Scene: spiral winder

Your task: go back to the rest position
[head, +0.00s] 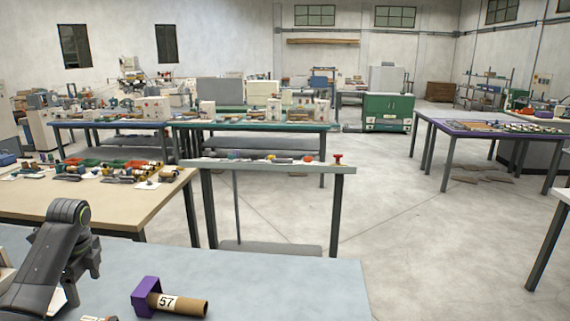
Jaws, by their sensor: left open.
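My left gripper (93,268) is at the lower left in the head view, above the pale blue-grey table (300,285) close in front of me. It points downward at the end of my dark left arm. It is open, and nothing shows between its fingers. A brown cardboard tube (192,307) with a "57" label lies on the table to its right, with a purple block (146,293) at the tube's left end. The gripper is apart from both. My right gripper is not in view.
A beige table (100,208) with small parts stands beyond, at the left. A narrow grey bench (270,167) stands behind the near table. A purple-topped table (480,130) is at the right, a green cabinet (388,112) at the back. The floor at centre right is clear.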

